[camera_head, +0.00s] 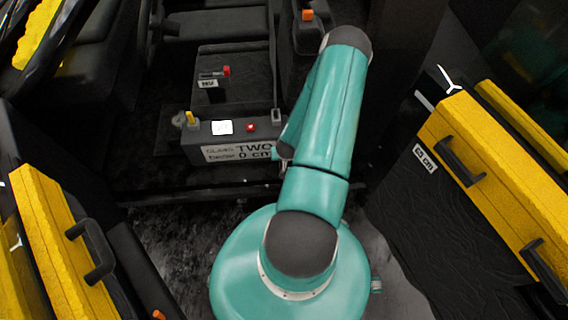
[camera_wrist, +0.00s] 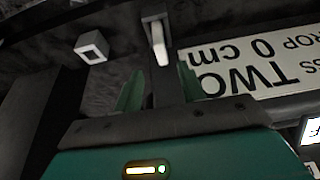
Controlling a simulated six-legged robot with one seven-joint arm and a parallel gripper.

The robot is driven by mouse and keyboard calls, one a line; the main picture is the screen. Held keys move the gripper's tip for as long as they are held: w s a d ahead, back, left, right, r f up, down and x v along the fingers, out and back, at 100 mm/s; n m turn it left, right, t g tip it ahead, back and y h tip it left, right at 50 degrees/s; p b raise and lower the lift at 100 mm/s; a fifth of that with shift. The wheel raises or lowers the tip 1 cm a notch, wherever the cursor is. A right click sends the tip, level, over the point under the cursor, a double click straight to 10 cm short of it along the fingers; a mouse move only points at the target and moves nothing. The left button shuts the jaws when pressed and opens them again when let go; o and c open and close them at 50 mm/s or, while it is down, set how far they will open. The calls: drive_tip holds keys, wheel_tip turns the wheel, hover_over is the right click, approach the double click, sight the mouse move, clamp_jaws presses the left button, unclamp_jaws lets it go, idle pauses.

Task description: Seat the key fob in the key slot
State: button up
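My gripper (camera_wrist: 160,88) shows in the wrist view with two green fingers. A dark block (camera_wrist: 166,88) fills the gap between them and seems to touch both; I take it to be the key fob, though its outline is hard to tell. A pale prong with a grey head (camera_wrist: 157,40) shows just beyond the block; I cannot tell whether it is joined to it. A small square socket with a white rim and dark centre (camera_wrist: 91,47), possibly the key slot, lies up and left of the fingers, apart from them.
A dark console (camera_head: 185,148) carries a sign (camera_head: 238,151) reading TWO and 0 cm, a yellow knob, a white square and a red button. The sign also shows upside down in the wrist view (camera_wrist: 250,65). Yellow panels with black handles stand left (camera_head: 60,240) and right (camera_head: 500,180).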

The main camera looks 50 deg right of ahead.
drive_tip(key=shift+a+x, duration=0.15)
drive_tip(key=shift+x, duration=1.55)
drive_tip(key=shift+a+x, duration=0.2)
drive_tip(key=shift+x, duration=1.5)
drive_tip(key=shift+f, duration=0.1)
clamp_jaws()
